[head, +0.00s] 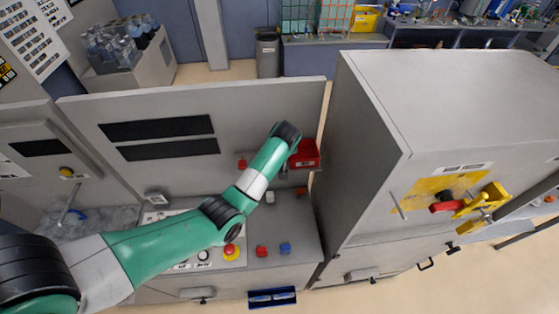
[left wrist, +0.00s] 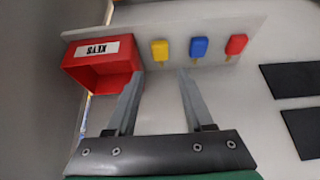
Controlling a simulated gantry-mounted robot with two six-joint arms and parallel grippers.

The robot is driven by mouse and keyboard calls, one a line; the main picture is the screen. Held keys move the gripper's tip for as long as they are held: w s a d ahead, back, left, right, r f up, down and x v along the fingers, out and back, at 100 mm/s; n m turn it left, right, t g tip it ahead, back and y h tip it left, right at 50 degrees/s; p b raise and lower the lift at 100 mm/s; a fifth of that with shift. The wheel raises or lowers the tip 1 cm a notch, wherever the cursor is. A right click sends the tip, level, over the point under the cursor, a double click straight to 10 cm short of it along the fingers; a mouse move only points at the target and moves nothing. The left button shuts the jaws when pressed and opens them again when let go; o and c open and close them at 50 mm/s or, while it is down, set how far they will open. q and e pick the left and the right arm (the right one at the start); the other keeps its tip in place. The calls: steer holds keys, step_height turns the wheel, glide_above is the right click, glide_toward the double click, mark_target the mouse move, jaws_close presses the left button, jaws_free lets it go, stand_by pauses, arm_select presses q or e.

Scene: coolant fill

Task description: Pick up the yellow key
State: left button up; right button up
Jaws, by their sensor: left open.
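The yellow key (left wrist: 160,49) hangs on a pale rack (left wrist: 215,58) on the upright panel in the left wrist view. A blue key (left wrist: 200,46) and a red key (left wrist: 237,44) hang to its right. My left gripper (left wrist: 161,73) is open and empty. Its two fingertips are spread below the yellow key in the picture, apart from it. In the head view my left arm reaches across to the panel and hides the gripper and the yellow key. The red key (head: 242,163) shows there left of the arm. My right gripper is not in view.
A red labelled box (left wrist: 103,66) is left of the yellow key; it also shows in the head view (head: 306,157). A large grey cabinet (head: 440,110) stands close on the right.

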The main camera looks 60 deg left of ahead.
arm_select(q)
steer(key=x, duration=0.8)
steer(key=shift+a+f+b, duration=0.1)
steer(key=shift+a+b, duration=0.1)
steer(key=shift+b, duration=0.2)
jaws_close()
